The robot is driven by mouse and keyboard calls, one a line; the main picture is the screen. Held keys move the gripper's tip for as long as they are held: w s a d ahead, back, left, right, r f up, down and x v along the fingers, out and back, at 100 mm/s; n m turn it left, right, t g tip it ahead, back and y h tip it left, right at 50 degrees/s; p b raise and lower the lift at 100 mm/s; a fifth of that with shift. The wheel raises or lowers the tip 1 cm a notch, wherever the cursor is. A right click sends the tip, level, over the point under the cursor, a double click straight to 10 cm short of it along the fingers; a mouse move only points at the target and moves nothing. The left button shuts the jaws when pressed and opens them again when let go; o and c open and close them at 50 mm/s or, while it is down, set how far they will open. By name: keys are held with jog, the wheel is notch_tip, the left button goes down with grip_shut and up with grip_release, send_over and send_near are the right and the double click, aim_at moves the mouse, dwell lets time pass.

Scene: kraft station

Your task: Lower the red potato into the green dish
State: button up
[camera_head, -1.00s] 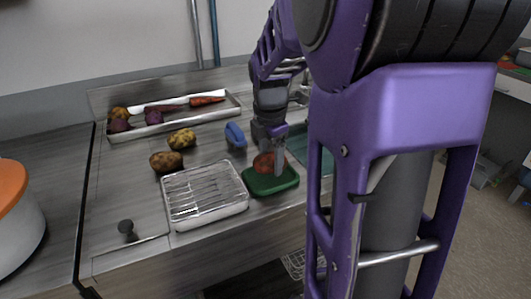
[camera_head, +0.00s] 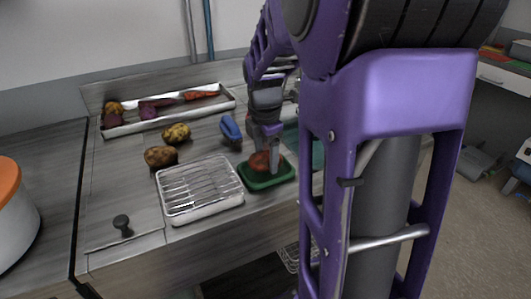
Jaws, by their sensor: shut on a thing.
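The red potato (camera_head: 260,162) is between the fingers of my gripper (camera_head: 267,160), which is shut on it. The green dish (camera_head: 267,180) sits on the counter directly below, right of the wire-rack tray. The potato is low over the dish, at or inside its rim. I cannot tell whether it touches the dish's bottom. A gripper finger covers part of the potato.
A wire-rack tray (camera_head: 199,190) stands left of the dish. Two brown-yellow potatoes (camera_head: 161,157) (camera_head: 176,133) and a blue object (camera_head: 230,128) lie behind. A long metal tray (camera_head: 125,126) with vegetables is at the back. A sink (camera_head: 318,153) is to the right, partly hidden by my arm.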

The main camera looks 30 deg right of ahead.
jog(key=shift+f, duration=0.5)
dwell(0.3)
jog(key=o, duration=1.4)
